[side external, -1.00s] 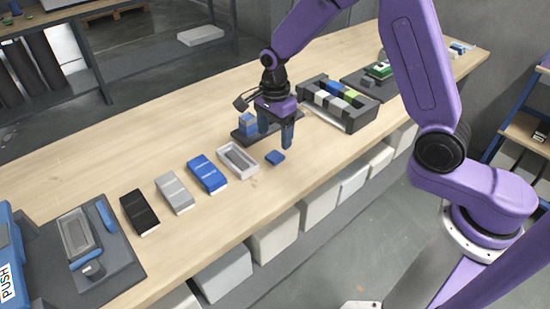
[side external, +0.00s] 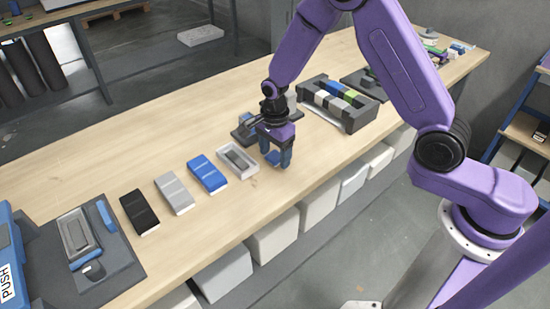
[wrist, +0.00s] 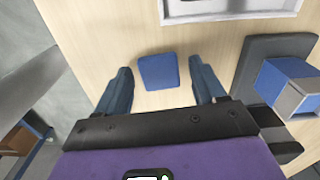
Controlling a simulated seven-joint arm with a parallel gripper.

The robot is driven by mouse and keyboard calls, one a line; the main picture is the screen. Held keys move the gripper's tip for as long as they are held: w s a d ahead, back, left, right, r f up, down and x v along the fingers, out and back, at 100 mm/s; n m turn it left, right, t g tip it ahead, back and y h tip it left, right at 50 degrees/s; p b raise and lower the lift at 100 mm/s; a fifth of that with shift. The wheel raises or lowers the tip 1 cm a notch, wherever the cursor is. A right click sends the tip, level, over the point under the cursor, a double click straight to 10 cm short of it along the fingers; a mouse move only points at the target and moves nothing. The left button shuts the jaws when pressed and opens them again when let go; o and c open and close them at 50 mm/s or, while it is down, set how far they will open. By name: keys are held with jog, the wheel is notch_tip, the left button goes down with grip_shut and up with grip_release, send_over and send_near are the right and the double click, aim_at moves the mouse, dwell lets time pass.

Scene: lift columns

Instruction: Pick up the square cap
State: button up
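The square cap (wrist: 158,72) is a small flat blue piece with rounded corners, lying on the wooden table in the wrist view. In the side view my gripper hides it. My gripper (side external: 277,163) is low over the table at the cap's place. In the wrist view the gripper (wrist: 165,83) is open, with one dark blue finger on each side of the cap. There is a gap between the cap and each finger. No contact shows.
A white tray (side external: 225,157) lies left of my gripper, beyond the cap in the wrist view. A dark base with a blue and grey block (wrist: 290,85) stands close by on the right. Blue (side external: 208,174), grey and black blocks line the table leftward. A dark bin (side external: 355,117) holds coloured blocks.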

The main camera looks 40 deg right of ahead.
jog(key=c, duration=0.9)
jog(key=shift+o, duration=0.2)
jog(key=shift+r, duration=0.1)
